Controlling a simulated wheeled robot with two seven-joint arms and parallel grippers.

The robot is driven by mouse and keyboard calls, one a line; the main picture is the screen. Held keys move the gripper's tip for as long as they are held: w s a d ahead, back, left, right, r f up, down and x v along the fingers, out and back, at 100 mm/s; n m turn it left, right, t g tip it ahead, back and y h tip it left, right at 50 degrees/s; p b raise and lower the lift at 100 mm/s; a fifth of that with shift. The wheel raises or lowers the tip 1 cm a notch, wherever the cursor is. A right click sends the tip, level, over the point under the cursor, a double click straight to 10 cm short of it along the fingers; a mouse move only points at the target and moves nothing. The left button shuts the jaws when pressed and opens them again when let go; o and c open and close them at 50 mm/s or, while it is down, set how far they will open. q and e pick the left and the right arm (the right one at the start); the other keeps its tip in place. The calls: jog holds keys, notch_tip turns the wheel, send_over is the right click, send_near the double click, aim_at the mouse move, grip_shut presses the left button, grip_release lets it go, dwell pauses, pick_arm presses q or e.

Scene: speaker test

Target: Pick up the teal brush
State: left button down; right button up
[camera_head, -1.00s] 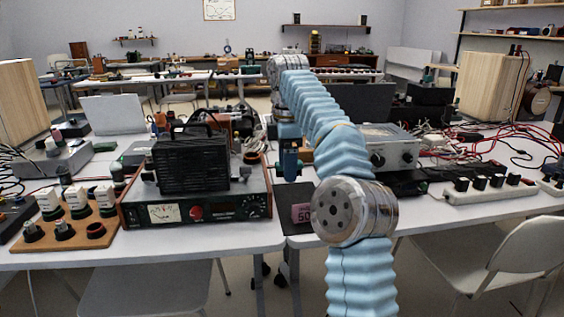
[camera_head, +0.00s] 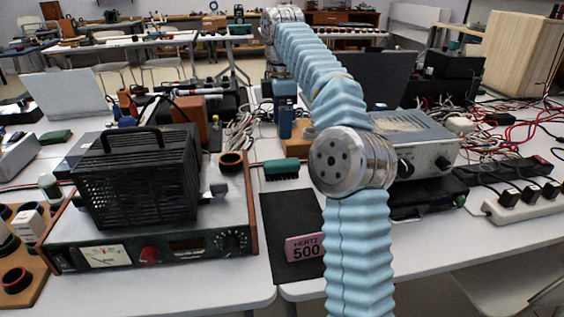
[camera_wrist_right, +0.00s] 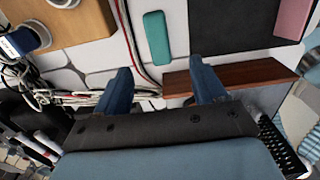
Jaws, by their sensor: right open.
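My right gripper (camera_head: 286,128) points down behind the brush, partly hidden by my own arm. Its two blue fingers (camera_wrist_right: 160,74) are apart with nothing between them. My left gripper is not in view.
The meter unit (camera_head: 150,250), carrying a black ventilated box (camera_head: 135,180), stands left of the brush. A dark mat (camera_head: 285,225) with a pink "HERTZ 500" label (camera_head: 304,247) lies in front. Cables (camera_wrist_right: 135,40) run beside the brush. A grey instrument (camera_head: 425,145) stands right.

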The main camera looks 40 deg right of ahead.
aim_at(282, 162)
notch_tip(282, 162, down, 7)
jog(key=shift+s+f, duration=0.1)
jog(key=f, duration=0.6)
jog(key=shift+w, duration=0.25)
jog(key=shift+r, duration=0.1)
jog(key=c, duration=1.1)
jog(key=shift+o, duration=0.2)
